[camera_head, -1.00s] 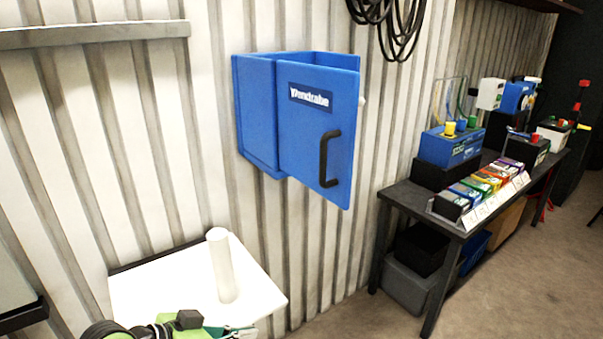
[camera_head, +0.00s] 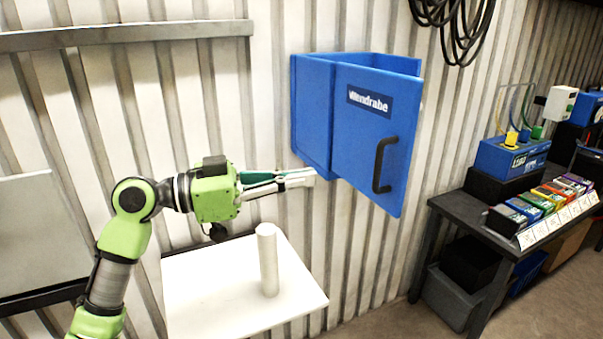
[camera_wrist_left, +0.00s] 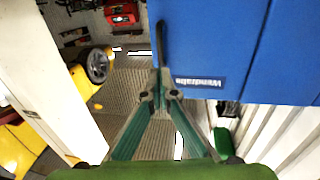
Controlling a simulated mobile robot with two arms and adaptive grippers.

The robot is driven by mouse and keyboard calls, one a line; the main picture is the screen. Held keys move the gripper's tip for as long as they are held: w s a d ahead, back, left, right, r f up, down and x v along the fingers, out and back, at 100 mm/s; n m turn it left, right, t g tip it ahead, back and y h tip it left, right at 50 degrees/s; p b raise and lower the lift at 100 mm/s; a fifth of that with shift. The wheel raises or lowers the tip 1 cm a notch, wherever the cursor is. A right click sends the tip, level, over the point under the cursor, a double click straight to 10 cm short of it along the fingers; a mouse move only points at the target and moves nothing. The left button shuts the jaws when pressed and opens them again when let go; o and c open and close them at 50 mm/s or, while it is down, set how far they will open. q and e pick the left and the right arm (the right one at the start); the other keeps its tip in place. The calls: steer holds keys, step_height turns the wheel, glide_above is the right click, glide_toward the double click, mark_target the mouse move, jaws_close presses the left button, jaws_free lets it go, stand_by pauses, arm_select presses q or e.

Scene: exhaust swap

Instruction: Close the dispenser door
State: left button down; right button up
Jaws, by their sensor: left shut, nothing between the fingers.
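The blue dispenser (camera_head: 310,110) is fixed to the corrugated wall. Its blue door (camera_head: 365,145), with a white-lettered label and a black handle (camera_head: 382,165), stands swung open out from the box. My left gripper (camera_head: 308,178) is shut and empty, at the lower left of the door, below the box. The handle (camera_wrist_left: 161,42) shows there as a dark bar. I cannot tell whether the fingers touch the door. My right gripper is out of view.
A white table (camera_head: 215,295) with an upright white roll (camera_head: 268,260) stands below my left arm. A dark workbench (camera_head: 460,210) with batteries and coloured boxes is at the right. Black cables (camera_head: 450,20) hang on the wall above. Floor space is free at the lower right.

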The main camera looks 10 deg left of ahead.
mark_target(375, 169)
arm_select(q)
steer(key=p+x, duration=0.3)
steer(key=x, duration=0.6)
steer(key=shift+w+d+r, duration=0.15)
steer(key=shift+d, duration=0.25)
steer(key=shift+w+d+p, duration=0.25)
steer(key=shift+d+p, duration=0.05)
steer(key=shift+d, duration=0.15)
steer(key=shift+d, duration=0.1)
